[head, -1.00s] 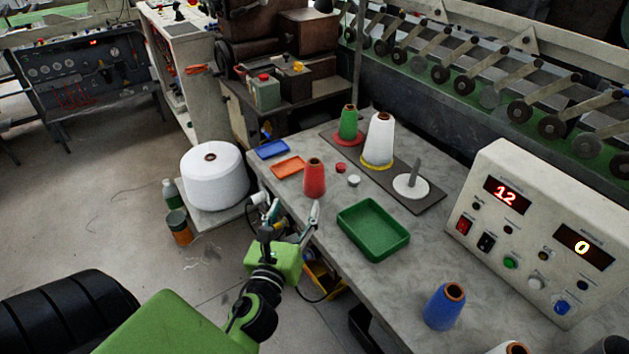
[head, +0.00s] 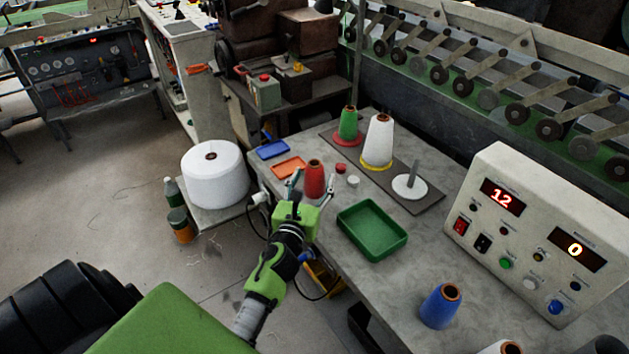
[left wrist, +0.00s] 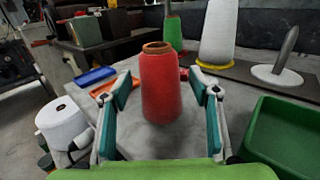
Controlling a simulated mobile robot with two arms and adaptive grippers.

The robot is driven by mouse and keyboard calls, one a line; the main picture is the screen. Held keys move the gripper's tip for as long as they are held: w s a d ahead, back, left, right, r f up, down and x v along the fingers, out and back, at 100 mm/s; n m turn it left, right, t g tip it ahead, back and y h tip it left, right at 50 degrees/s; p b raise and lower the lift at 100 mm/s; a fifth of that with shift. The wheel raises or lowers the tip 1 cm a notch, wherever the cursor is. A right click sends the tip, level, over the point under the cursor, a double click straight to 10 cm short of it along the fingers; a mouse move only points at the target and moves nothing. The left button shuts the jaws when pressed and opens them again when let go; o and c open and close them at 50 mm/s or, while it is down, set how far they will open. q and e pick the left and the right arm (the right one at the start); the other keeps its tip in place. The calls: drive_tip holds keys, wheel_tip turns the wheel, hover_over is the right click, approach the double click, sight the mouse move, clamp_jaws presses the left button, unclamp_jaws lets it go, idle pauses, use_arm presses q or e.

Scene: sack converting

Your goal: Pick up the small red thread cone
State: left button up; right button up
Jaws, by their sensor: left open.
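The small red thread cone (head: 314,180) stands upright near the front-left part of the grey table (head: 322,217). In the left wrist view the red cone (left wrist: 159,88) stands between and beyond the open fingers. My left gripper (head: 311,187) is open, with one finger to each side of the cone in the head view. In the left wrist view my left gripper (left wrist: 163,92) shows teal pads that look apart from the cone. My right gripper is not in view.
A green tray (head: 372,249) lies right of the cone; orange (head: 288,167) and blue (head: 272,150) trays lie behind-left. Green (head: 348,124) and white (head: 377,142) cones stand on a dark board. A blue cone (head: 440,306) and control box (head: 536,240) are at the right.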

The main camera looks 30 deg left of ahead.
sight(313, 164)
use_arm(q)
drive_tip(key=shift+x, duration=0.9)
drive_tip(key=c, duration=1.4)
drive_tip(key=shift+o, duration=0.2)
drive_tip(key=shift+r, duration=0.15)
drive_tip(key=shift+r, duration=0.25)
drive_tip(key=r+p, duration=0.1)
drive_tip(key=r, duration=0.1)
drive_tip(key=r+p, duration=0.1)
drive_tip(key=shift+s+r, duration=0.35)
drive_tip(key=shift+r, duration=0.05)
drive_tip(key=s+a+r+p, duration=0.1)
drive_tip(key=s+a+r, duration=0.1)
drive_tip(key=s+r, duration=0.6)
drive_tip(key=s, duration=0.5)
drive_tip(key=shift+a+r+p, duration=0.2)
drive_tip(key=shift+r+p, duration=0.1)
drive_tip(key=shift+p, duration=0.05)
